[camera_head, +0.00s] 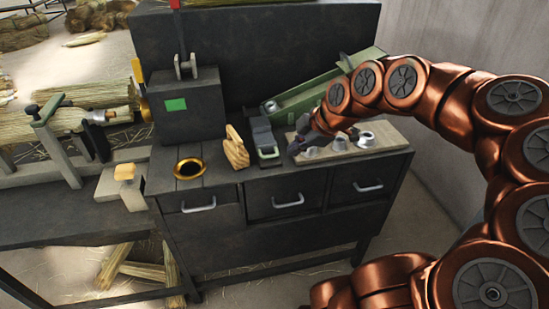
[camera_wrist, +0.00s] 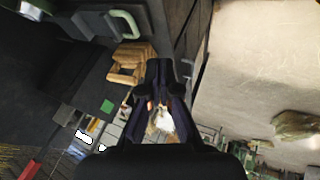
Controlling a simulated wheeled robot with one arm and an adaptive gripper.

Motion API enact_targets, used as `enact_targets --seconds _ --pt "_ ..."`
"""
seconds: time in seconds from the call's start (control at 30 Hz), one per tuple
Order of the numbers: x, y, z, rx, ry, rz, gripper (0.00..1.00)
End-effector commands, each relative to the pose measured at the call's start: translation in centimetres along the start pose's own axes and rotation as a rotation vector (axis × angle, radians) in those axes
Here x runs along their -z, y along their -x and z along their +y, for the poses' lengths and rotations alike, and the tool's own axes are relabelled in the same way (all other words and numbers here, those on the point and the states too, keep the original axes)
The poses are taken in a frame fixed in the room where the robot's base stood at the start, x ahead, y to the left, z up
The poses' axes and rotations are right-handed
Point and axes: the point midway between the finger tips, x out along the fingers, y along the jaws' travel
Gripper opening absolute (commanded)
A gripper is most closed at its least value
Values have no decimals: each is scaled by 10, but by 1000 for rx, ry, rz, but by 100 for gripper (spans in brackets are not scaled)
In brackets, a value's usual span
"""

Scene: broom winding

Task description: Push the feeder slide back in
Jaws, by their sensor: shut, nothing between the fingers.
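A dark slide with a pale green handle (camera_head: 268,153) lies on the bench top, its handle end near the front edge. The handle also shows at the top left of the wrist view (camera_wrist: 126,24). A long green trough (camera_head: 318,97) slopes up behind it to the right. I cannot tell how far out the slide stands. My gripper (camera_head: 300,144) is shut and empty, just right of the slide, with a visible gap to the handle. In the wrist view my gripper's dark fingers (camera_wrist: 160,68) point up, apart from the handle.
A wooden block (camera_head: 236,148) stands left of the slide; it also shows in the wrist view (camera_wrist: 130,62). A brass-rimmed hole (camera_head: 189,168) lies farther left. A pale board (camera_head: 345,150) with metal cones is on the right. Drawer handles (camera_head: 288,201) stick out in front.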

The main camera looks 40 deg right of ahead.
Motion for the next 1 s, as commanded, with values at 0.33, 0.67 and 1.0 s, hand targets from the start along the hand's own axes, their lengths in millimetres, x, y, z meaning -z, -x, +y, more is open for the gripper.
enact_targets --seconds 0.33,0.67,1.0 --pt "0 -14 0 4 -2 0 0" --pt "0 -56 -1 6 -2 -1 0" --pt "1 -98 -2 9 -1 0 0"
